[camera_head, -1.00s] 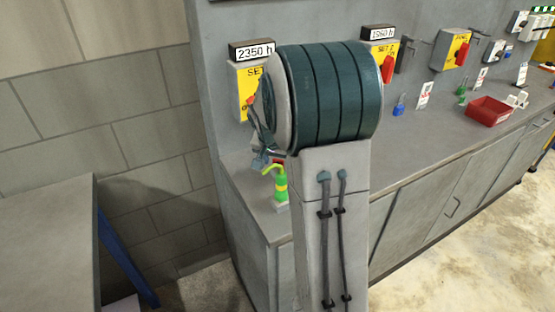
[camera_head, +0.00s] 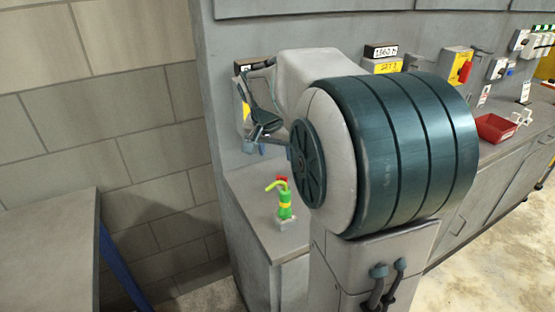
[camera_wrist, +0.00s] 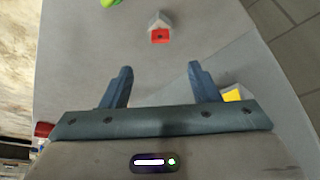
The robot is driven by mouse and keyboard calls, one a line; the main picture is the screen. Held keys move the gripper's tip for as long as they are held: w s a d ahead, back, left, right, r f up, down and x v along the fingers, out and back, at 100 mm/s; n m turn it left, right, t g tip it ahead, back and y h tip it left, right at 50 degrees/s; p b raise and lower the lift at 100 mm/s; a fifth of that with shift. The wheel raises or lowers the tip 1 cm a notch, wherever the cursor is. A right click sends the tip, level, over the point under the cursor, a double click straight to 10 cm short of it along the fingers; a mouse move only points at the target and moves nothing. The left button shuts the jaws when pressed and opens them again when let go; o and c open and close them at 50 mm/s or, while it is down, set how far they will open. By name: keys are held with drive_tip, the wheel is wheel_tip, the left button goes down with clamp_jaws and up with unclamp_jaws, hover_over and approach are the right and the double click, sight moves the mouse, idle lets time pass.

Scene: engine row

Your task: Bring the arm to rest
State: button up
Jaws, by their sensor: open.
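My gripper (camera_head: 258,140) shows in the head view at the left of my large arm link, in front of the grey back panel and above the near end of the counter. In the wrist view my gripper (camera_wrist: 160,70) has its two blue-grey fingers wide apart with nothing between them. My arm's dark green-ringed link fills the middle of the head view and hides part of the counter and panel.
A small grey block with a red face (camera_wrist: 160,34) lies ahead of the fingers. A red tray (camera_head: 494,128) sits farther right. A grey table (camera_head: 50,240) is at left.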

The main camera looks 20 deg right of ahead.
drive_tip(key=shift+a+r, duration=0.1)
drive_tip(key=shift+r, duration=0.2)
drive_tip(key=s+a+f+n+y, duration=0.1)
drive_tip(key=s+a+f+n, duration=0.1)
drive_tip(key=s+a, duration=0.2)
drive_tip(key=s+a+f+n+y, duration=0.1)
drive_tip(key=s+a+f+n, duration=0.2)
drive_tip(key=s, duration=0.7)
drive_tip(key=s+a+f+n+y, duration=0.1)
drive_tip(key=s+a+f+n, duration=0.1)
drive_tip(key=s, duration=0.5)
drive_tip(key=a+n, duration=0.1)
drive_tip(key=a, duration=0.1)
drive_tip(key=shift+a+f, duration=0.25)
drive_tip(key=shift+a, duration=0.05)
